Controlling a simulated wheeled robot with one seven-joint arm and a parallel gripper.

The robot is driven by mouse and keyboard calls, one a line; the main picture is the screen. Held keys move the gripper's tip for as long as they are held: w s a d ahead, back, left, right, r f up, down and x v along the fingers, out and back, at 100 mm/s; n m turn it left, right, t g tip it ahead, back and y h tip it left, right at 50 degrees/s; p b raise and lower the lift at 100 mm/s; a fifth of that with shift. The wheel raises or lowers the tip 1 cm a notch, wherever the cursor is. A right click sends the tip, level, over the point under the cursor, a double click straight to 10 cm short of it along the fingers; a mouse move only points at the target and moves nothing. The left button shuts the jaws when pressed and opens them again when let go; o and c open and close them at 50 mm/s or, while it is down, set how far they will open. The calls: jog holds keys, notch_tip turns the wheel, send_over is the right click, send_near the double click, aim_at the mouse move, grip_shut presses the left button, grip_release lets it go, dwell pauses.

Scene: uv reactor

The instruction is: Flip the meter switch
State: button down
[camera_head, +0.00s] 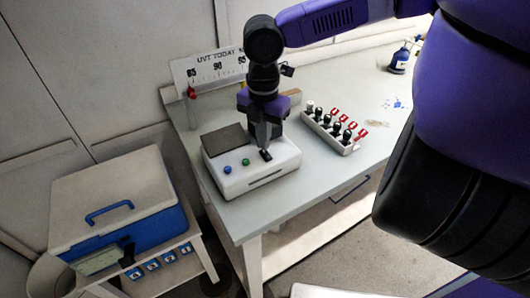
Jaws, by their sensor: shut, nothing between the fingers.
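The meter (250,178) is a white box on the table's left front part, with a dark grey panel (224,140) on top and a blue and a green button on its front. A small black switch (266,155) sits on its top, right of the green button. My gripper (265,147) points down over the meter, shut and empty. Its fingertips are at or just above the switch; I cannot tell whether they touch. The fingers partly cover the area behind the switch.
A white rack (353,147) with black-capped vials and red clips stands right of the meter. A "UVT TODAY" scale board (183,77) stands behind. A blue and white cooler (104,195) is on a lower stand at left. The table's right front is clear.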

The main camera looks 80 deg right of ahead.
jog(key=shift+f, duration=0.7)
dwell(0.4)
notch_tip(320, 180, up, 7)
jog(key=p, duration=0.7)
dwell(0.4)
dwell(0.5)
